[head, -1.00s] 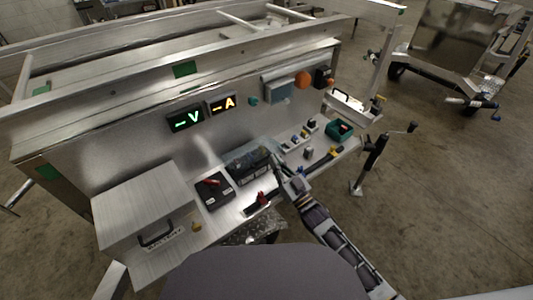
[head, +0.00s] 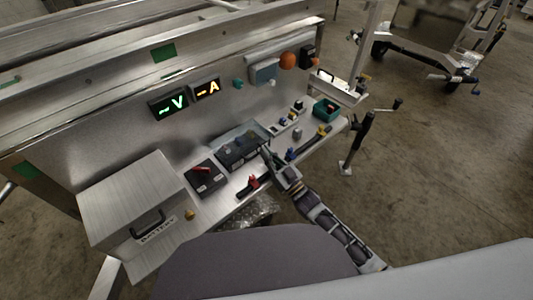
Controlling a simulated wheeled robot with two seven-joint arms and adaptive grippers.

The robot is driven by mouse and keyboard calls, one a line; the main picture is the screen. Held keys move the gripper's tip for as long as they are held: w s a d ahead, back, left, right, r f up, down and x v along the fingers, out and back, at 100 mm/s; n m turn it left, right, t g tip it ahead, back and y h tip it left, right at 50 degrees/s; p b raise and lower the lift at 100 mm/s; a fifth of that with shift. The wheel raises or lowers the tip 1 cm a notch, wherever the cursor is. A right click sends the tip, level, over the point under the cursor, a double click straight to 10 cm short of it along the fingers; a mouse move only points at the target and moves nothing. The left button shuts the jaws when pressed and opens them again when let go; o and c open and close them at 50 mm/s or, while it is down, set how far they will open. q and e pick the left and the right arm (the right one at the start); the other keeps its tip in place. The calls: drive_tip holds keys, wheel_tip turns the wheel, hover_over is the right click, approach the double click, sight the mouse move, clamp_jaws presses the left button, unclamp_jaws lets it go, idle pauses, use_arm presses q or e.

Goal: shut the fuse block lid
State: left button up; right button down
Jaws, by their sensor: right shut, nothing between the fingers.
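The fuse block (head: 243,153) is a dark box on the aluminium shelf, right of the black box with a red switch. Its clear, smoky lid (head: 233,138) shows at the block's back and over its top. It looks low, but I cannot tell whether it lies fully flat. My right gripper (head: 265,151) is shut and empty at the right end of the block, its arm coming from the lower right. I cannot tell whether its tips touch the lid. My left gripper is out of view.
The red switch box (head: 204,178) and a grey battery case (head: 135,205) stand to the left. A red-handled part (head: 253,182) lies at the shelf's front edge. Small coloured parts and a green bin (head: 326,108) are to the right. Lit V and A displays (head: 171,104) are on the panel behind.

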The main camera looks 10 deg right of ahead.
drive_tip(key=shift+s+f, duration=0.1)
drive_tip(key=shift+f, duration=0.1)
drive_tip(key=v, duration=1.1)
drive_tip(key=shift+s+d, duration=0.25)
drive_tip(key=shift+s, duration=0.1)
idle(0.6)
